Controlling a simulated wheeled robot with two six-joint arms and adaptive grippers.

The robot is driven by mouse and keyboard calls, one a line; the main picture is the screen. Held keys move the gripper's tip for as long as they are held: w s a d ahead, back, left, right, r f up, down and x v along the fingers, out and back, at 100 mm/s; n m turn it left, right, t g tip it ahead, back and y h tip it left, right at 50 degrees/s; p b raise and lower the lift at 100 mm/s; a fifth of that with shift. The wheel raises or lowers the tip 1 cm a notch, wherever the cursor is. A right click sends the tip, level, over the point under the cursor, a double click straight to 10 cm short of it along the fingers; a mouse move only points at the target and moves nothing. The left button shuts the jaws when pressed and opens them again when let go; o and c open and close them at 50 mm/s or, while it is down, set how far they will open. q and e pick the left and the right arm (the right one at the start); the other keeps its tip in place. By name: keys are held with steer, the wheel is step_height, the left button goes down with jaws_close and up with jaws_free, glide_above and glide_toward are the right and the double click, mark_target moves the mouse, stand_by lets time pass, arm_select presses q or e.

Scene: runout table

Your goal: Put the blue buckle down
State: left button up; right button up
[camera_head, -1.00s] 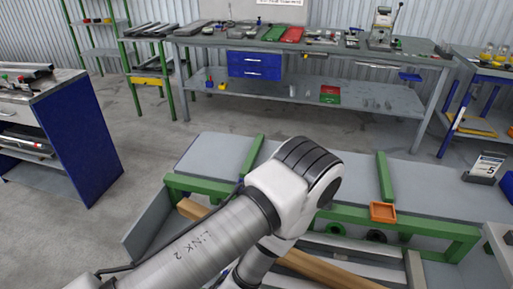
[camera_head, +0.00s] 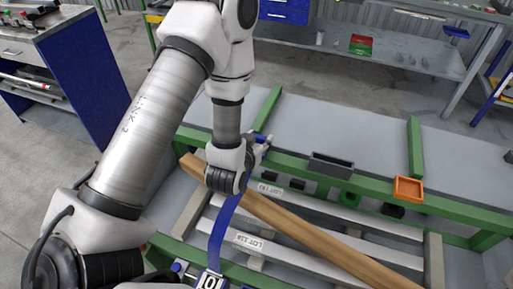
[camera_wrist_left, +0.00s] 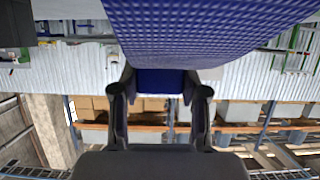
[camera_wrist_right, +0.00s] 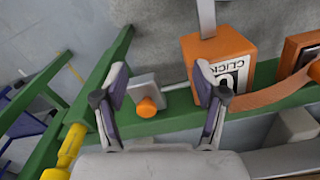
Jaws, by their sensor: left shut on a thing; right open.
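A blue strap (camera_head: 223,228) runs down from there to a blue fitting with a white label (camera_head: 208,282) at the bottom edge. Blue webbing (camera_wrist_left: 200,28) fills the top of the left wrist view. My right gripper (camera_wrist_right: 160,72) is open and empty above the green rail.
A timber beam (camera_head: 300,232) lies diagonally over pale bars with lot labels. An orange tray (camera_head: 408,188) and a dark tray (camera_head: 331,165) sit along the green rail. The grey tabletop (camera_head: 345,125) is clear. The right wrist view shows an orange labelled box (camera_wrist_right: 205,52) with an orange strap.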

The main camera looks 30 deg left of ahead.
arm_select(q)
steer(key=shift+w+a+p, duration=0.4)
steer(key=shift+w+a, duration=0.85)
step_height(320, 180, down, 3)
steer(key=shift+f, duration=0.1)
steer(key=shift+w+f, duration=0.1)
steer(key=shift+f, duration=0.15)
steer(key=o, duration=1.2)
arm_select(e)
steer(key=shift+r, duration=0.95)
arm_select(q)
steer(key=shift+o, duration=0.2)
steer(key=shift+d, duration=0.1)
